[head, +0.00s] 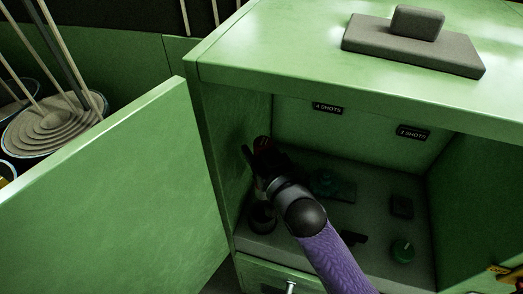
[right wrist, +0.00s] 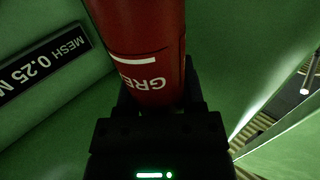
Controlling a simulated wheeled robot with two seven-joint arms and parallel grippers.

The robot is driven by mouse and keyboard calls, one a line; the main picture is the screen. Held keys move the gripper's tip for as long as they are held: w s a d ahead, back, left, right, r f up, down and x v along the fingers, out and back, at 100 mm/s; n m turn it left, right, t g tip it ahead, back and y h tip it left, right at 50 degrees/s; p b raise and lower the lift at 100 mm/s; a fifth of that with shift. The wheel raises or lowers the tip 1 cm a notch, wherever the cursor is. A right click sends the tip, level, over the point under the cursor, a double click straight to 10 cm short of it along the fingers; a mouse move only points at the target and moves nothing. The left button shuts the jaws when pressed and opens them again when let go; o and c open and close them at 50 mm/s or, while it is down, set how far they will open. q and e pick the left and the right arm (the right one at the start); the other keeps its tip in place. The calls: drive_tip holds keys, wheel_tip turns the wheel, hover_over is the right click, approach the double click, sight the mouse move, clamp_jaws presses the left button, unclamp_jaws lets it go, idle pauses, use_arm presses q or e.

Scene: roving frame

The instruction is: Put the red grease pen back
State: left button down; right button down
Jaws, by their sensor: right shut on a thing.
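The red grease pen (right wrist: 145,45) is a thick red cylinder with white lettering starting "GRE" in the right wrist view. Its lower part sits between the fingers of my right gripper (right wrist: 160,105), which is shut on it. In the head view my right gripper (head: 257,165) is inside the open green cabinet (head: 350,150), near its left wall. Only a small dark red bit of the pen (head: 263,142) shows there. The pen's ends are hidden or out of frame. I cannot tell whether it touches the wall. My left gripper is not in view.
The open cabinet door (head: 110,200) stands at the left. On the cabinet floor are a teal object (head: 330,186), a dark block (head: 401,206) and a green round piece (head: 403,250). A grey block (head: 415,45) lies on top. A "MESH 0.25" label (right wrist: 42,62) is beside the pen.

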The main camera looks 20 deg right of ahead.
sight(265, 196)
wheel_tip(265, 196, down, 13)
drive_tip(key=b, duration=0.9)
drive_tip(key=shift+r, duration=0.1)
drive_tip(key=shift+c, duration=0.6)
unclamp_jaws()
drive_tip(key=s, duration=0.3)
drive_tip(key=s+d+p, duration=0.1)
drive_tip(key=s, duration=0.1)
drive_tip(key=s+p, duration=0.1)
drive_tip(key=s, duration=0.2)
drive_tip(key=shift+s+d, duration=0.45)
drive_tip(key=shift+s, duration=0.45)
